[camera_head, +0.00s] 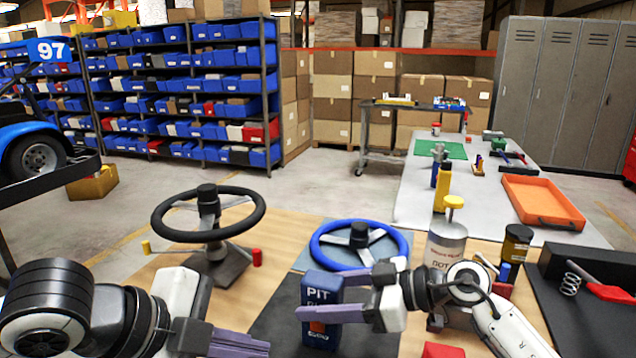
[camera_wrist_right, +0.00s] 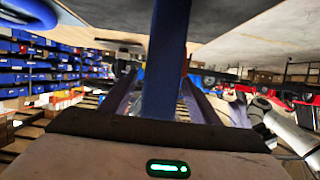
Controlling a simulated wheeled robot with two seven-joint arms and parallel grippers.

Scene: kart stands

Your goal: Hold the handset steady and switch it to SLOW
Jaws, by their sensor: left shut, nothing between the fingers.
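The blue handset (camera_head: 321,288), marked PIT, stands upright at the bench's front, with an orange part low on its face. My right gripper (camera_head: 334,297) comes from the right with one finger in front of the handset and the other behind it. In the right wrist view the handset (camera_wrist_right: 165,75) rises between the two fingers; I cannot tell whether both touch it. The lower lettering is partly hidden and too small to read surely. My left gripper (camera_head: 262,349) is shut and empty at the bottom edge, left of the handset and apart from it.
A blue steering wheel (camera_head: 400,240) lies close behind the handset, and a black wheel on a stand (camera_head: 240,195) is at left. A tin (camera_head: 447,245) and a dark tray with a spring (camera_head: 560,320) stand at right. An orange tray (camera_head: 540,200) lies further back.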

